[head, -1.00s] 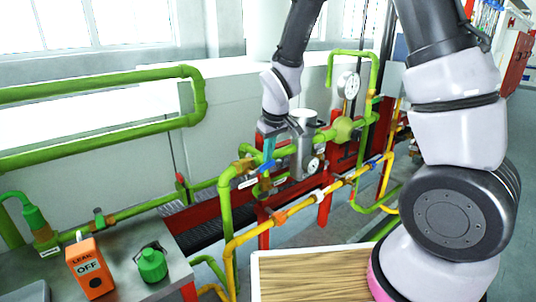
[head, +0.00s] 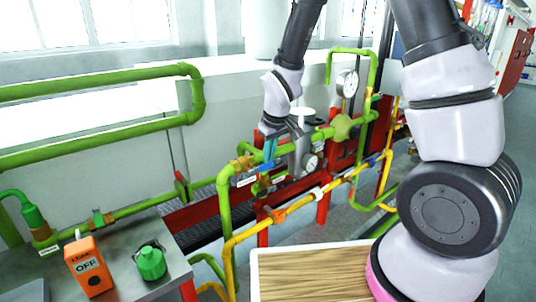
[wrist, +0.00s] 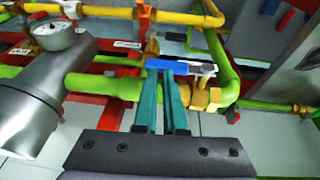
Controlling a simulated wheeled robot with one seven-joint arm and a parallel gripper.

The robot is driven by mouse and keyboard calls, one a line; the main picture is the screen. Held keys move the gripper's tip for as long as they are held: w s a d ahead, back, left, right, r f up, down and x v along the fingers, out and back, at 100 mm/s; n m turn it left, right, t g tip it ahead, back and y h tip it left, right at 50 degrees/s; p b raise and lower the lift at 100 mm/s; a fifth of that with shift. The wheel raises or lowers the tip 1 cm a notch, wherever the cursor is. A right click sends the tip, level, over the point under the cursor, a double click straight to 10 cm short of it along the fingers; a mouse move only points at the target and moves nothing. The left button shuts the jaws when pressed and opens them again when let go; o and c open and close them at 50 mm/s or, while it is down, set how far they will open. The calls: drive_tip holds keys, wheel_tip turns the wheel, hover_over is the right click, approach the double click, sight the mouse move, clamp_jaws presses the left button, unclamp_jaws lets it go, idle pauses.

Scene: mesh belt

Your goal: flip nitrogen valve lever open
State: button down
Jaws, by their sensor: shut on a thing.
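The blue valve lever (wrist: 166,65) lies across the tips of my gripper's teal fingers in the wrist view. My gripper (wrist: 168,78) is shut on it, with the two fingers close together. A brass valve fitting (wrist: 208,97) sits on the green pipe just right of the fingertips. In the head view my gripper (head: 269,150) reaches down to the green pipework, beside the brass fitting (head: 243,164). The lever's exact angle to the pipe is hard to tell there, since the fingers and wrist cover much of it.
A silver cylinder with a round gauge (wrist: 53,35) stands close left of the fingers. A yellow pipe (head: 300,199) runs in front of the green one.

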drive_tip(key=w+d+v, duration=0.1)
drive_tip(key=w+v, duration=0.1)
drive_tip(key=v, duration=1.2)
drive_tip(key=s+d+r+m+t, duration=0.4)
drive_tip(key=s+d+r+m, duration=0.7)
drive_tip(key=s+d+r, duration=0.4)
drive_tip(key=shift+s+d+y, duration=0.4)
drive_tip(key=shift+s, duration=0.25)
